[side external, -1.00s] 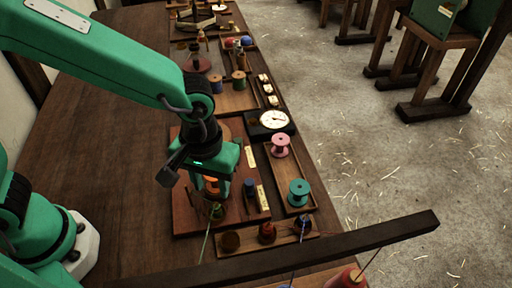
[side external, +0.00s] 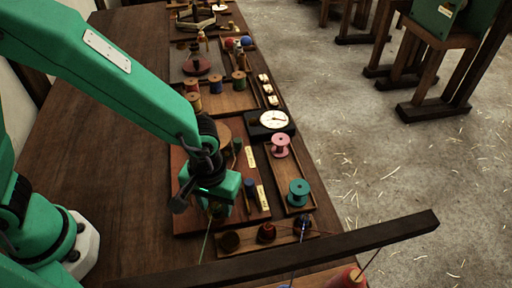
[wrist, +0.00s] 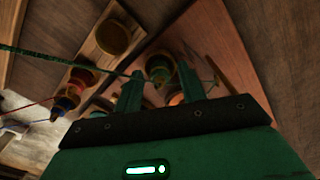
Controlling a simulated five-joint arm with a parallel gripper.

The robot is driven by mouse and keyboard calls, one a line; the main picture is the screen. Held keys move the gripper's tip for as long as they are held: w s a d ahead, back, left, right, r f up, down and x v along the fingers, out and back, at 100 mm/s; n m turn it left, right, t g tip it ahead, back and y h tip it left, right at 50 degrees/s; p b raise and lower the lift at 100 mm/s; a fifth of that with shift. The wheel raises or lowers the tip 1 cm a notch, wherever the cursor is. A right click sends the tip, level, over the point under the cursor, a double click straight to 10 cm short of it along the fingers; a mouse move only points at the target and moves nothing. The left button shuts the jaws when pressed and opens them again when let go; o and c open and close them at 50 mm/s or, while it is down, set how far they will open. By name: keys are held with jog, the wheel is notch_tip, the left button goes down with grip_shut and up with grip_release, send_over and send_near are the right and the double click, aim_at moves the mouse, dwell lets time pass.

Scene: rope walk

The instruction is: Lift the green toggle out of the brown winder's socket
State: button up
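The green toggle (wrist: 159,68) shows in the wrist view between and just beyond the fingertips, with a green cord running from it to the left. In the side view the toggle (side external: 217,211) is a small spot of green at the gripper's lower end, partly covered. My gripper (wrist: 161,72) is open, with one finger on each side of the toggle; I cannot tell whether either touches it. The gripper (side external: 215,204) is low over the reddish-brown board in the side view. The brown winder and its socket are mostly hidden by the gripper, so I cannot make out the toggle's seating.
A shallow tray (side external: 280,237) with dark and red pieces lies in front of the board. A teal spool (side external: 299,188) and a pink spool (side external: 280,144) stand in a tray to the right. A dark beam (side external: 385,236) crosses the foreground.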

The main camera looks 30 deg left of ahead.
jog(key=c, duration=0.7)
jog(key=shift+r, duration=0.1)
jog(key=shift+r, duration=3.9)
